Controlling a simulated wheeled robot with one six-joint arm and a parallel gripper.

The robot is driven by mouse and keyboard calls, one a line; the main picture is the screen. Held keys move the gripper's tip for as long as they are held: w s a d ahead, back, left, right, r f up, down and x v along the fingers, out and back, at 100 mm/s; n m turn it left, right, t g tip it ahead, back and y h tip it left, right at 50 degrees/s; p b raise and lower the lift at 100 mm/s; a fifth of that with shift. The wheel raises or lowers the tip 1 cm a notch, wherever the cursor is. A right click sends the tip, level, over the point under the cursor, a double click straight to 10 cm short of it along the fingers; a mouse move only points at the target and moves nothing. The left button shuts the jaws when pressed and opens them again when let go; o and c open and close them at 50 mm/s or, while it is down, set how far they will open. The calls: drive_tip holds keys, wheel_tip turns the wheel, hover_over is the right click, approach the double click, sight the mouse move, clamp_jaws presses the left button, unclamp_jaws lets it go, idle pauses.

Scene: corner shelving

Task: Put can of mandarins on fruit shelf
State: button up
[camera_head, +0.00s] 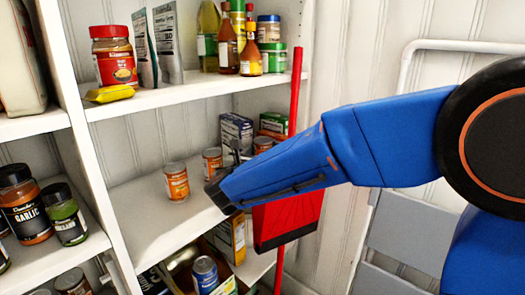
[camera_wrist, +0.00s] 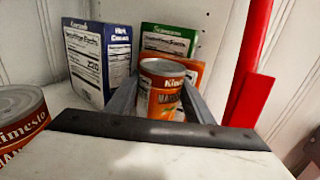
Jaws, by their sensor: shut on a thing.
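The held can of mandarins (camera_head: 212,163) is orange with a metal lid and stands upright at the middle shelf.
Behind the held can are a blue box (camera_head: 237,128) and a green box (camera_head: 273,122). A red pole (camera_head: 295,90) with a red pan (camera_head: 285,222) stands at the shelf's right edge. Bottles and a red-lidded jar (camera_head: 114,55) fill the shelf above. The middle shelf's front left is clear.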

drive_tip(key=shift+f, duration=0.6)
drive_tip(key=o, duration=1.3)
drive_tip(key=shift+r, duration=0.25)
drive_tip(key=v, duration=1.2)
drive_tip(key=shift+r, duration=0.35)
drive_tip(key=shift+s, duration=0.1)
